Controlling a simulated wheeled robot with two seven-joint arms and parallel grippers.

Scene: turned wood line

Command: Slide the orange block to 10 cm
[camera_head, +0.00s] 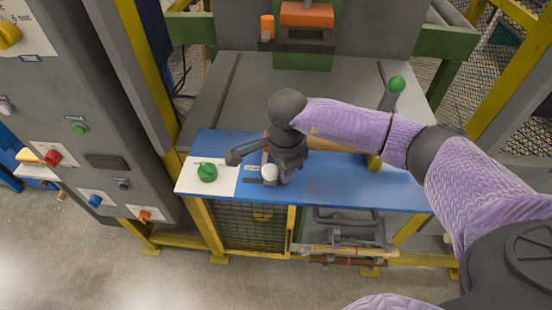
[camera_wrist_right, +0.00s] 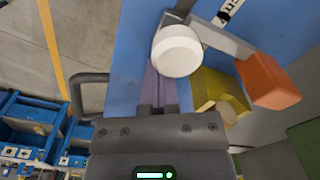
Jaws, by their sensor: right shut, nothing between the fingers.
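In the right wrist view an orange block (camera_wrist_right: 267,80) sits at the right, at the end of a grey bar. A white strip with dark lettering (camera_wrist_right: 228,12) lies near that bar; I cannot read a 10 cm mark. In the head view my right gripper (camera_head: 280,170) points down over the blue bench top and mostly hides what is under it. In the wrist view its fingers (camera_wrist_right: 162,90) are together and empty, beside a white round knob (camera_wrist_right: 177,50). The knob also shows in the head view (camera_head: 269,173). I cannot tell whether they touch. My left gripper is out of view.
The blue bench top (camera_head: 340,186) has free room right of the gripper. A green button (camera_head: 207,172) is at its left. A green-topped lever (camera_head: 396,85) stands at the back right. A grey control cabinet (camera_head: 110,130) stands at the left. A yellow holder (camera_wrist_right: 205,85) is near the orange block.

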